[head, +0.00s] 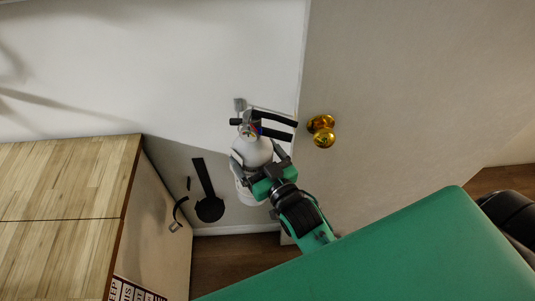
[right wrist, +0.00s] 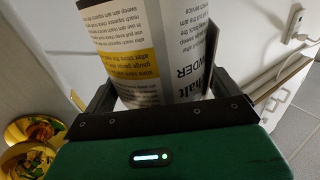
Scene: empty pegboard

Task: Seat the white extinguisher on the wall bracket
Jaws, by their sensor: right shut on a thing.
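The white extinguisher (head: 256,153), with black levers and a small gauge at its top, is held up in front of the wall, slightly tilted in the head view. My right gripper (head: 269,172) is shut around its body. The right wrist view shows its printed label (right wrist: 135,45), with a yellow band, between the two fingers (right wrist: 160,100). A black upright strip with a round foot (head: 208,207), which looks like the wall bracket, is on the wall to the left of the extinguisher, apart from it. Its front is unobstructed. My left gripper is not in view.
A wooden-topped cabinet (head: 70,185) stands at left, close to the bracket. A door with a brass knob (head: 322,137) is to the right of the extinguisher. A white plug (right wrist: 296,27) with a cable is on the wall in the wrist view.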

